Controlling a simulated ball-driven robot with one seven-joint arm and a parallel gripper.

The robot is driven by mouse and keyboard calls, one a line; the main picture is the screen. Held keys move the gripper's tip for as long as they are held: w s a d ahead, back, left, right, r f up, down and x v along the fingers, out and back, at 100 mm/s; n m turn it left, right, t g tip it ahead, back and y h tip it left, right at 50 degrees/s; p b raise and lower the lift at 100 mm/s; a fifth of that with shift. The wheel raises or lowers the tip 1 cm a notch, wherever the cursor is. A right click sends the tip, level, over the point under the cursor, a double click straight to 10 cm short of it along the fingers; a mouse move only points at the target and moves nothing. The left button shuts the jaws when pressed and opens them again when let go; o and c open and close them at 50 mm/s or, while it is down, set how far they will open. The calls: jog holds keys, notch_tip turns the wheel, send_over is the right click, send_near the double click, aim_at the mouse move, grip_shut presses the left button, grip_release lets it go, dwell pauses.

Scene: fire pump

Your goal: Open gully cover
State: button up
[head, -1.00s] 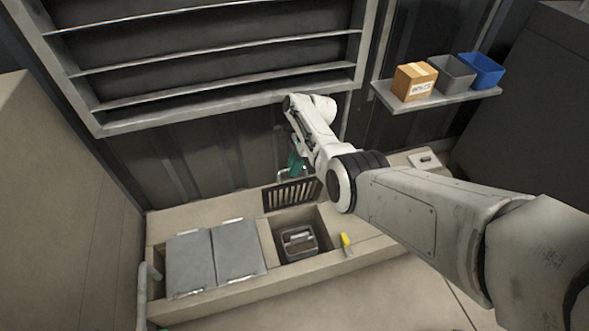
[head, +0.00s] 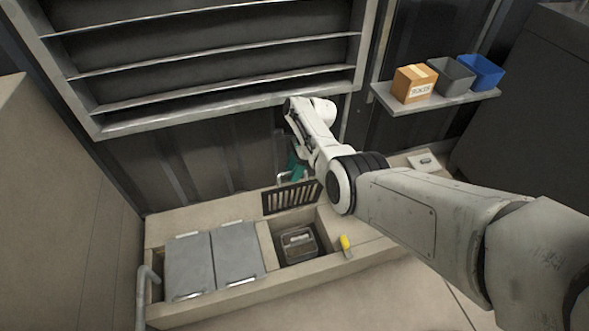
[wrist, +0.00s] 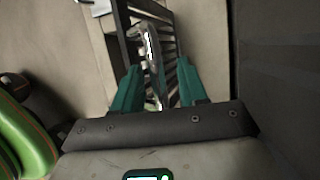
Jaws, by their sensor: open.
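The gully cover (head: 290,198) is a dark slatted grate. It stands raised at the back edge of the square gully opening (head: 322,218), leaving the pit open. A grey basket (head: 299,244) sits inside the pit. My gripper (head: 294,163) is just above and behind the grate, its teal fingers partly hidden by my arm. In the wrist view my gripper (wrist: 160,88) is open, with the grate (wrist: 185,78) and a shiny handle (wrist: 150,50) showing beyond and between the fingertips. I cannot tell whether the fingers touch the handle.
Two grey lids (head: 237,252) lie left of the pit. A yellow-handled tool (head: 346,242) lies at its right. A pipe (head: 145,285) rises at the left end. A shelf (head: 440,101) holds a carton and two bins. A green rounded object (wrist: 28,135) is at lower left in the wrist view.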

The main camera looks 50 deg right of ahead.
jog(key=p+v, duration=0.5)
jog(key=v, duration=0.5)
jog(key=shift+d+r, duration=0.2)
jog(key=shift+r, duration=0.1)
